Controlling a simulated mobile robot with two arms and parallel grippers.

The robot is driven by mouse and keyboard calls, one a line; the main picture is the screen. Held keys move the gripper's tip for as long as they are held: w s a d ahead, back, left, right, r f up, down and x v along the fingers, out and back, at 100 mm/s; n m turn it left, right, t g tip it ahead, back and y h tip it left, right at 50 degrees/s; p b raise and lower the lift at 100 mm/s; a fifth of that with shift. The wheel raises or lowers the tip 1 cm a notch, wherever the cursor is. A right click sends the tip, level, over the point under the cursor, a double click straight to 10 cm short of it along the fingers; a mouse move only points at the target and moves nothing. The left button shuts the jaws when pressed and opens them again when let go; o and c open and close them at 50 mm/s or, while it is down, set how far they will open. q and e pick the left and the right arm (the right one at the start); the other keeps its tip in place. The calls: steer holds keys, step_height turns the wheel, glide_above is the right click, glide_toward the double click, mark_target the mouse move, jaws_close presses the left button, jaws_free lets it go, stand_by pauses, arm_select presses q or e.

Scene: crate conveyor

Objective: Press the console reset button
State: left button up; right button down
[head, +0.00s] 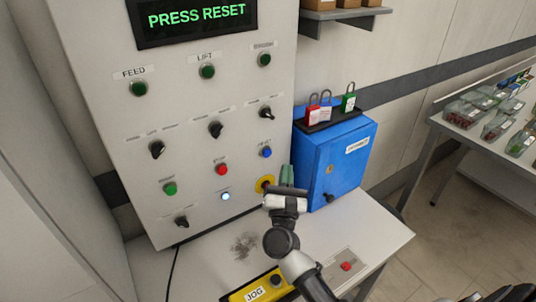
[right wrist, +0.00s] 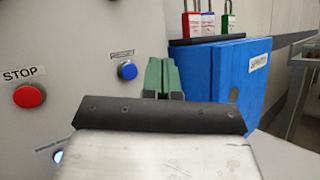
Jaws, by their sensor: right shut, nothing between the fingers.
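The console (head: 100,110) is a grey panel with a display (head: 195,18) reading "PRESS RESET" in green. Below and left is a lit, whitish-blue button (head: 225,196), label unreadable. A red STOP button (head: 222,170) is left of the blue one; it shows in the wrist view (right wrist: 29,96). My right gripper (head: 287,175) has green fingers, shut and empty, right of and below the blue button, apparently not touching it. My left gripper is out of view.
A yellow-ringed control (head: 263,183) is partly hidden behind my right gripper. A blue box (head: 345,160) with padlocks (head: 328,108) on top stands close at right. A yellow JOG box (head: 240,296) and a small red button (head: 346,266) are on the table (head: 375,238).

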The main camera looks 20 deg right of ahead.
mark_target(267, 153)
steer(key=w, duration=0.1)
steer(key=w+b, duration=0.1)
steer(key=w, duration=0.1)
steer(key=w+b, duration=0.1)
steer(key=w, duration=0.1)
steer(key=shift+a, duration=0.35)
stand_by(1.6)
steer(key=shift+w+b, duration=0.35)
steer(key=shift+b, duration=0.1)
